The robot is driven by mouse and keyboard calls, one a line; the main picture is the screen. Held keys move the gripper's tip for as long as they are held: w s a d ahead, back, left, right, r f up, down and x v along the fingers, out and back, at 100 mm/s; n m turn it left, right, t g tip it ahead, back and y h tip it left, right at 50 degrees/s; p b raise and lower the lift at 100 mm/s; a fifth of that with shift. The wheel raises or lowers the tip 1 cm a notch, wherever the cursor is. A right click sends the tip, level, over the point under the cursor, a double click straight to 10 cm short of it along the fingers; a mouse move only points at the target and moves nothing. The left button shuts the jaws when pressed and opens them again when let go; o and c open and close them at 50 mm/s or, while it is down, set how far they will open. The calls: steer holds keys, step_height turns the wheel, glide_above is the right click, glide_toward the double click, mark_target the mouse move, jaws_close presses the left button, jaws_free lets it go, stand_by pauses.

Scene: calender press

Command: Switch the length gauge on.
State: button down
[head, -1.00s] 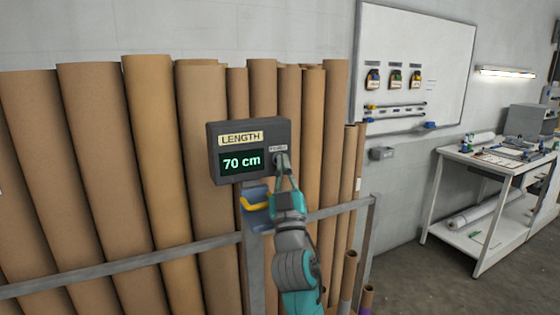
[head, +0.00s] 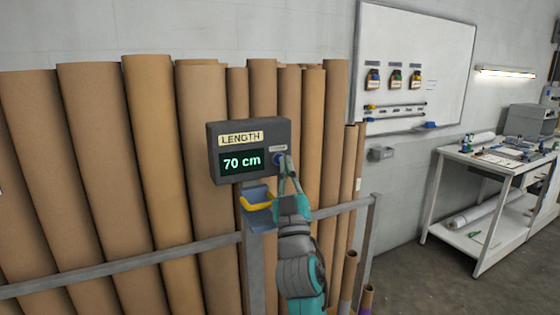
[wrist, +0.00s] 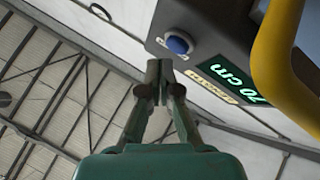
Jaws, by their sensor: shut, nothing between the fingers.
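The length gauge (head: 222,136) is a dark grey box labelled LENGTH, mounted in front of cardboard tubes. Its green display (head: 241,162) is lit and reads 70 cm. A round blue button (head: 278,159) sits at its right side under a small label; it also shows in the wrist view (wrist: 179,43). My gripper (head: 286,160) is shut and empty, its fingertips just right of the button in the head view. In the wrist view the fingertips (wrist: 158,68) appear apart from the button, though the exact gap is hard to tell.
A blue holder with a yellow handle-like piece (head: 258,204) hangs directly below the gauge. A metal rail (head: 130,264) crosses in front of the tall cardboard tubes (head: 90,150). A whiteboard (head: 415,60) and white workbench (head: 490,160) stand to the right, with open floor before them.

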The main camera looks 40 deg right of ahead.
steer(key=shift+s+a, duration=0.25)
steer(key=shift+s, duration=0.6)
steer(key=shift+s+a, duration=0.25)
steer(key=shift+s, duration=0.6)
steer(key=shift+s+a, duration=0.25)
steer(key=shift+s, duration=0.6)
steer(key=shift+f, duration=0.1)
steer(key=s+a+f+n+g+y, duration=0.1)
steer(key=s+a+f+y, duration=0.3)
steer(key=f, duration=0.6)
steer(key=s+a+f+n+y, duration=0.1)
steer(key=s+a+f+y, duration=0.15)
steer(key=a+f, duration=0.45)
steer(key=s+a+f+n+g+y, duration=0.1)
steer(key=s+a+f+n+y, duration=0.2)
steer(key=f, duration=0.9)
steer(key=s+a+f+g+y, duration=0.1)
steer(key=s+f, duration=0.3)
steer(key=s, duration=0.5)
steer(key=s+a+f+m+g+y, duration=0.1)
steer(key=s+a+f, duration=0.3)
steer(key=s, duration=0.5)
steer(key=s+a+f+m+g+y, duration=0.1)
steer(key=s+a+f+g+y, duration=0.2)
steer(key=s, duration=0.6)
steer(key=shift+s+a+f, duration=0.2)
steer(key=shift+a+f, duration=0.05)
steer(key=shift+f, duration=0.3)
